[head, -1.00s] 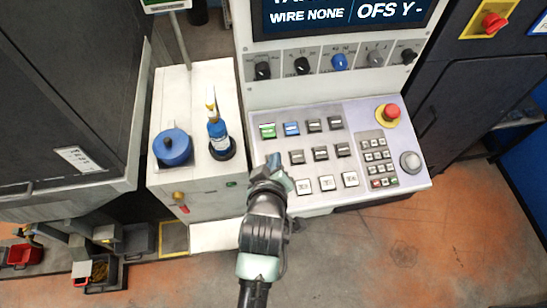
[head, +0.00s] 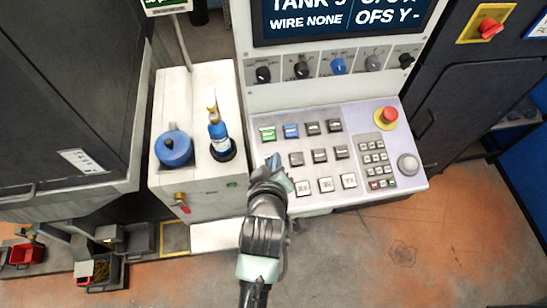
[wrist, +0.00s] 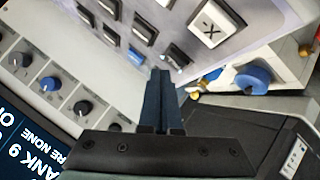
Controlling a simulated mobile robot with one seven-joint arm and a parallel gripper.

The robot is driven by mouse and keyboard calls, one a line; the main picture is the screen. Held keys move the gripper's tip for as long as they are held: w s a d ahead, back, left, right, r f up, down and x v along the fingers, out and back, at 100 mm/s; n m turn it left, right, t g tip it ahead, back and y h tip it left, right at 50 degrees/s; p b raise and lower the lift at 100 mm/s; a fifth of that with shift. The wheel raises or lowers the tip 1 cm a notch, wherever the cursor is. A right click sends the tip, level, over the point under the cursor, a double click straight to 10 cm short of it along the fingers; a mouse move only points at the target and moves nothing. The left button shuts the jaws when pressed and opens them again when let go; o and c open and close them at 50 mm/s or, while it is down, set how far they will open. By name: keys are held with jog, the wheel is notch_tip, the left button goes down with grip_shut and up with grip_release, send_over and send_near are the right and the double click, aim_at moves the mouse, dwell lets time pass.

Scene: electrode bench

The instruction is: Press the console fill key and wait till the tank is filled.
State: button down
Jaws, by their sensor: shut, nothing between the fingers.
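The console (head: 350,115) has a sloped panel with rows of keys. A green key (head: 268,133) and a blue key (head: 291,130) sit at the left of its top row; I cannot read which is the fill key. My gripper (head: 273,161) is shut and empty, over the panel's left edge, below the green key in the head view. In the wrist view the shut fingertips (wrist: 160,72) point at the panel beside the blue key (wrist: 136,56); contact cannot be told. The screen (head: 340,18) shows "TANK 9" in the wrist view. The tank with a blue cap (head: 175,148) stands left of the console.
A blue bottle (head: 219,133) stands beside the blue cap. A red emergency button (head: 387,114) and a number pad (head: 376,158) are on the console's right. Knobs (head: 339,65) line the upright face. Floor in front is clear.

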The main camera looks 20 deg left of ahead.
jog(key=shift+r, duration=0.1)
jog(key=r+p, duration=0.4)
jog(key=shift+s+d+r+p, duration=0.3)
jog(key=shift+s+r+p, duration=0.05)
jog(key=shift+s+p, duration=0.05)
dwell(0.3)
dwell(0.5)
